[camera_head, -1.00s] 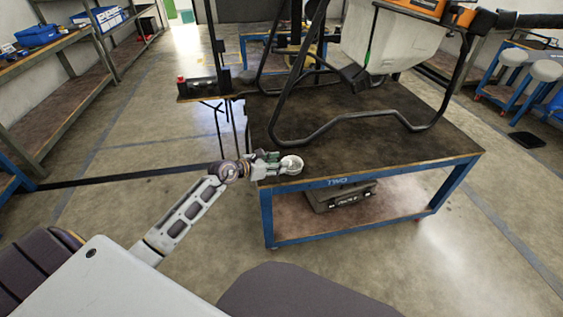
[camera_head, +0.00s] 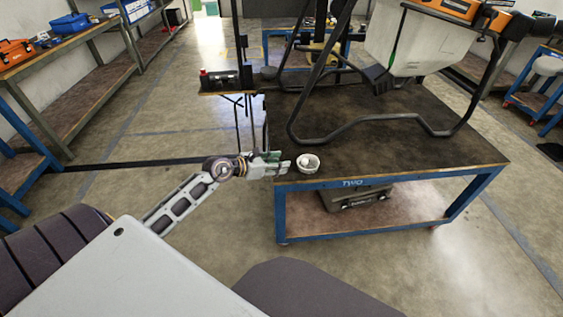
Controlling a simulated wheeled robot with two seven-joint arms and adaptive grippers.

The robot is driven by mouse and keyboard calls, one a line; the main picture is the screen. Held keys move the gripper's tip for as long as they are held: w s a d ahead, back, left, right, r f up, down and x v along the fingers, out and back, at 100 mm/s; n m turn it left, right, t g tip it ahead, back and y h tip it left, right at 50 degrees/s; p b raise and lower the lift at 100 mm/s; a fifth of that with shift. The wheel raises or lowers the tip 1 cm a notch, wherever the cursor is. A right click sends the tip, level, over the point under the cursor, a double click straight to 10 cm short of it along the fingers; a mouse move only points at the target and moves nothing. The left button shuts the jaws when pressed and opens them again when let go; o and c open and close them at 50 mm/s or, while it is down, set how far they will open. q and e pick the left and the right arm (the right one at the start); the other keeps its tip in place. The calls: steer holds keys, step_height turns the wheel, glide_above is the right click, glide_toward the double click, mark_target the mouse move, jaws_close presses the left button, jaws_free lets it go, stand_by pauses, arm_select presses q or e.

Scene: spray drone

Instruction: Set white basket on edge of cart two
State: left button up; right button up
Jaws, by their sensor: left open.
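The white basket (camera_head: 307,163) is a small round bowl-like container with something pale inside. It rests upright on the near left edge of cart two (camera_head: 420,160), a dark-topped cart with a blue frame and its name on the front. My left gripper (camera_head: 284,162) is open just left of the basket, level with the cart's near left corner. A small gap seems to show between its fingers and the basket. My right gripper is not in view.
The drone's black landing frame (camera_head: 380,124) and white tank (camera_head: 415,42) stand on the cart behind the basket. A dark case (camera_head: 355,195) sits on the lower shelf. A workbench (camera_head: 60,55) stands at the left. Floor left of the cart is mostly clear.

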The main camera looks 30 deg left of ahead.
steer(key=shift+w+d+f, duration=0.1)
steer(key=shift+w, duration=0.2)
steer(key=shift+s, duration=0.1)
